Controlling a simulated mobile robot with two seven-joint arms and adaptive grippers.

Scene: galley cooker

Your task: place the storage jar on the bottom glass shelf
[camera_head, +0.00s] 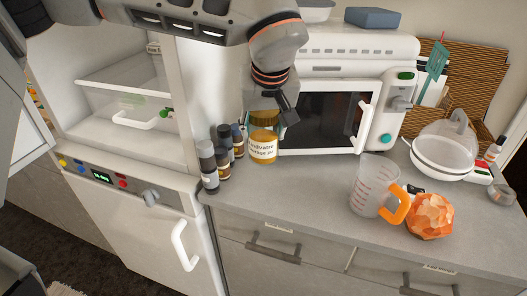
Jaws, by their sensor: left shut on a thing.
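I cannot tell whether the jar's base touches the counter. My right gripper is not in view.
Several dark spice bottles (208,166) stand between the jar and the fridge. The white microwave (327,122) is right behind the jar. A measuring jug (371,190), an orange faceted object (430,216) and a domed dish (443,150) are further right.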

